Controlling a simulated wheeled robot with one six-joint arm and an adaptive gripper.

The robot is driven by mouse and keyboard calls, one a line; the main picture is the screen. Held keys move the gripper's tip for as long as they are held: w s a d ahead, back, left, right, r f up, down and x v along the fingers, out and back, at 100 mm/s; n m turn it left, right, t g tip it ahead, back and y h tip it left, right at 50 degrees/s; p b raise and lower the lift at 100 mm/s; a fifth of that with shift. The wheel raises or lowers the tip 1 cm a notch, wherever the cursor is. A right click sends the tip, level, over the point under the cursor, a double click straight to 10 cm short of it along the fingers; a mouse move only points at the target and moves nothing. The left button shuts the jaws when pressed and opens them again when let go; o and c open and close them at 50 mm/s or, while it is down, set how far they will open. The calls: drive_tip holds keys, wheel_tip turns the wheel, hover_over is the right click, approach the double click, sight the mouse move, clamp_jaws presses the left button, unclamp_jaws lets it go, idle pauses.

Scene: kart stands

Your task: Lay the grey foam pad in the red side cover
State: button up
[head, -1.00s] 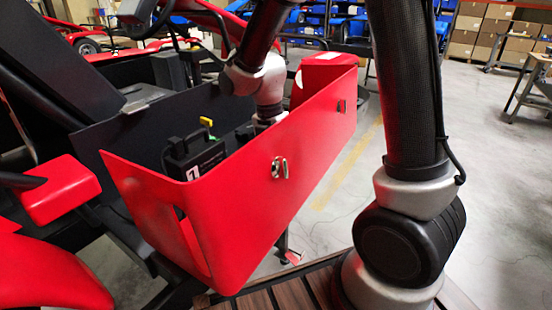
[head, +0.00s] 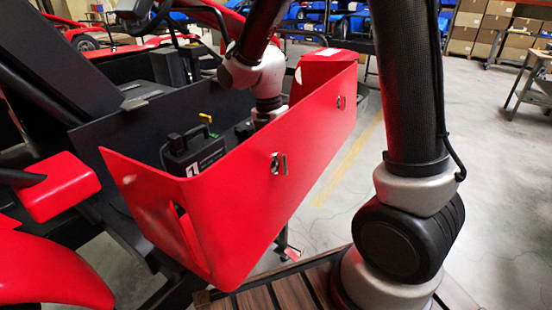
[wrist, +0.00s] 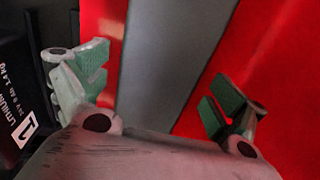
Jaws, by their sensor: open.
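The red side cover (head: 290,165) stands as an open-topped, trough-like panel along the kart's side in the head view. My arm reaches down into it, and its wall hides my gripper there. In the wrist view my gripper (wrist: 158,96) is open, with its green-padded fingers spread apart. A smooth grey strip (wrist: 170,55), which looks like the grey foam pad, lies beyond and between the fingers. Red surfaces of the cover (wrist: 268,55) flank it on both sides. Nothing shows held between the fingers. I cannot tell whether the strip touches the cover's bottom.
A black lithium battery (head: 193,152) with a white label stands inside the space behind the cover's wall; it is close to the left finger in the wrist view (wrist: 18,90). A metal latch (head: 278,163) sits on the cover's outer face.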

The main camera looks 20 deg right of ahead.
wheel_tip(320, 180, up, 11)
drive_tip(key=w, duration=0.1)
drive_tip(key=shift+w+a+r, duration=0.15)
drive_tip(key=shift+a, duration=0.3)
